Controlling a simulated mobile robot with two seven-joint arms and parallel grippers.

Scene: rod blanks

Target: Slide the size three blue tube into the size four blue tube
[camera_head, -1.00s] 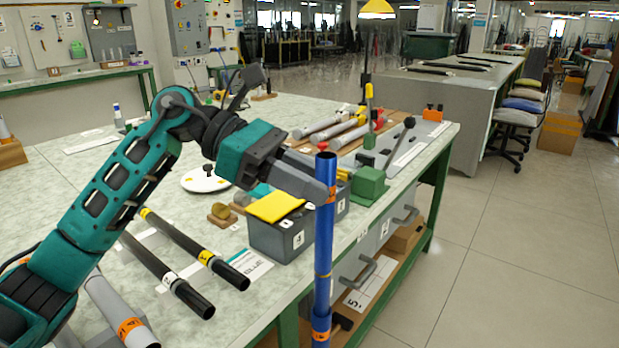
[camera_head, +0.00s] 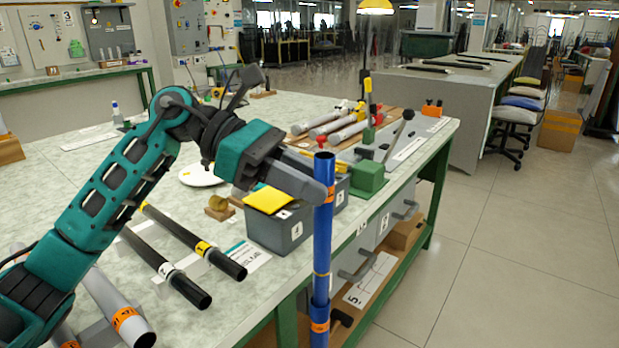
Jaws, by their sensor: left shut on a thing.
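My left gripper (camera_head: 318,192) is shut on a slim blue tube (camera_head: 323,240), gripping it near the top, just below its open upper end. The tube stands upright in front of the table's edge, with an orange label by the fingers. Directly below and in line with it is a second, slightly wider blue tube (camera_head: 319,311) with an orange band (camera_head: 319,326). The slim tube's lower end meets the wider tube's top; I cannot tell how far it is inside. The wider tube's lower part is cut off by the picture's bottom edge.
Two black tubes (camera_head: 188,236) and grey tubes (camera_head: 124,312) lie on the table at left. A green block with a lever (camera_head: 368,178) is further back.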

